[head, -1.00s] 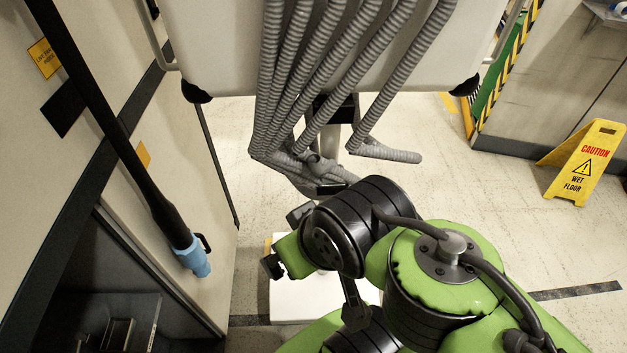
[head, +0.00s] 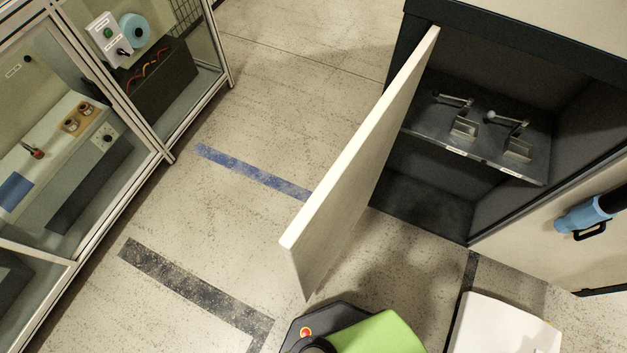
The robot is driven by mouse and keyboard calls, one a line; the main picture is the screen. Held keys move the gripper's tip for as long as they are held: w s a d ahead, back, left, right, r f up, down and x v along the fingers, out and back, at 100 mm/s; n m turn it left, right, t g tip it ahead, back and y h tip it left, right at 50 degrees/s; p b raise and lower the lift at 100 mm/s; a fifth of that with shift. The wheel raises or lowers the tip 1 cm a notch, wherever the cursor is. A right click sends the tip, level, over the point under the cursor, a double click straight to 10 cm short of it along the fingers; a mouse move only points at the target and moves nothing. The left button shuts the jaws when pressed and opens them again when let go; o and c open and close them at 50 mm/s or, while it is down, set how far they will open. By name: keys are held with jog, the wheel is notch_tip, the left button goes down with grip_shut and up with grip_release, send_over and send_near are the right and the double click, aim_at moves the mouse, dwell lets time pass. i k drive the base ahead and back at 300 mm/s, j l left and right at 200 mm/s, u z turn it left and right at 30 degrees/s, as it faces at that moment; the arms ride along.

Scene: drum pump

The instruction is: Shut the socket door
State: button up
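The socket door (head: 365,155) is a pale flat panel standing wide open. It swings out from the left side of a dark cabinet opening (head: 395,190), with its free edge toward the near middle of the head view. Inside the cabinet is a dark shelf (head: 415,122) with two lever-like handles (head: 455,100) (head: 505,122) over square recesses. My gripper is not in view, so its state and its distance from the door are hidden.
A blue connector (head: 585,215) on a black hose hangs before the cabinet's right front. A glass-fronted case (head: 170,158) stands at the left. Speckled floor (head: 230,215) with dark and blue tape lies clear between case and door. A white box (head: 505,325) sits low right.

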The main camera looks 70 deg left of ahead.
aim_at(310, 245)
jog(key=k+j+u, duration=0.3)
jog(key=k, duration=0.15)
jog(key=k+j+u, duration=0.45)
jog(key=j, duration=0.25)
jog(key=k+j+u, duration=0.15)
jog(key=j, duration=0.25)
jog(key=i+j+u, duration=0.15)
jog(key=u, duration=0.3)
jog(key=i+j+u, duration=0.25)
jog(key=u, duration=0.2)
jog(key=i+j+u, duration=0.2)
jog(key=u, duration=0.25)
